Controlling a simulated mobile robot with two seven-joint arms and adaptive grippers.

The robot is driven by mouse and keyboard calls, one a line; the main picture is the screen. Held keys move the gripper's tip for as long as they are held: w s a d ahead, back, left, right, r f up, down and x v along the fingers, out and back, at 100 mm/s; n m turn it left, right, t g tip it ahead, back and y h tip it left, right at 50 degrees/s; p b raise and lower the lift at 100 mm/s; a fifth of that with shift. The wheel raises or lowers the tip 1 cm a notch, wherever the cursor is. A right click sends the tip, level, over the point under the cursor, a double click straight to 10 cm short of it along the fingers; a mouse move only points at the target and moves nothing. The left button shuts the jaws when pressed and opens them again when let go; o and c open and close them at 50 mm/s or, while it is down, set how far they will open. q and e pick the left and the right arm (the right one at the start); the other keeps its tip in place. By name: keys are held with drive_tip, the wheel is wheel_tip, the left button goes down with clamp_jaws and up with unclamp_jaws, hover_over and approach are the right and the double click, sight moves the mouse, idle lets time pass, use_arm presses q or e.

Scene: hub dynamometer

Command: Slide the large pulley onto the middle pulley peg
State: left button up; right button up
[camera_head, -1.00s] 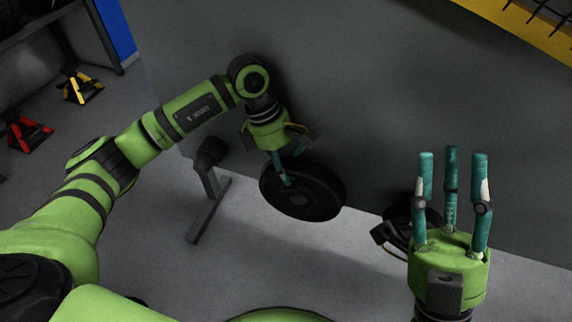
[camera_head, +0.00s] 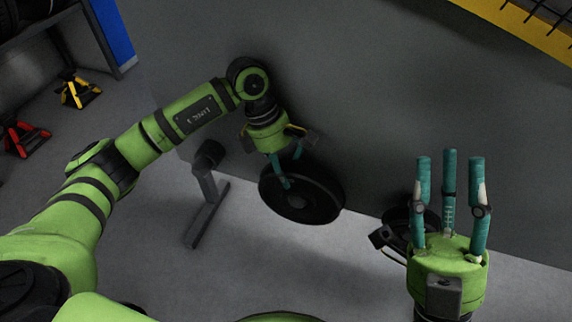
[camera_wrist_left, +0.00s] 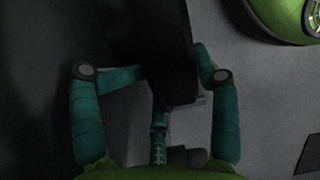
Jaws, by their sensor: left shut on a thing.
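The large pulley (camera_head: 312,205) is a dark disc with a paler hub, held tilted beside the grey wall. My left gripper (camera_head: 286,170) is shut on its near upper edge, with teal fingers around the rim. In the left wrist view the pulley (camera_wrist_left: 165,45) is a dark slab seen nearly edge-on between the fingers (camera_wrist_left: 170,85). My right gripper (camera_head: 450,180) points up with its fingers spread, open and empty. I cannot make out the middle pulley peg in either view.
A dark stand (camera_head: 208,185) stands on the floor left of the pulley. A dark round part (camera_head: 397,222) sits partly behind my right gripper. Yellow (camera_head: 78,90) and red (camera_head: 20,138) jack stands are at far left. The floor below the pulley is clear.

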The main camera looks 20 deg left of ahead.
use_arm(q)
drive_tip(key=o, duration=1.8)
drive_tip(key=shift+w+r, duration=0.2)
drive_tip(key=shift+w, duration=0.05)
drive_tip(key=shift+o, duration=0.6)
drive_tip(key=shift+f, duration=0.1)
drive_tip(key=shift+s, duration=0.1)
drive_tip(key=shift+o, duration=0.3)
drive_tip(key=shift+f, duration=0.2)
drive_tip(key=shift+r, duration=0.25)
drive_tip(key=shift+a+p+v, duration=0.2)
drive_tip(key=shift+p+v, duration=0.9)
drive_tip(key=shift+v, duration=0.7)
drive_tip(key=shift+a+p+v, duration=0.2)
drive_tip(key=shift+p+v, duration=0.9)
drive_tip(key=shift+v, duration=0.7)
drive_tip(key=shift+s+f, duration=0.15)
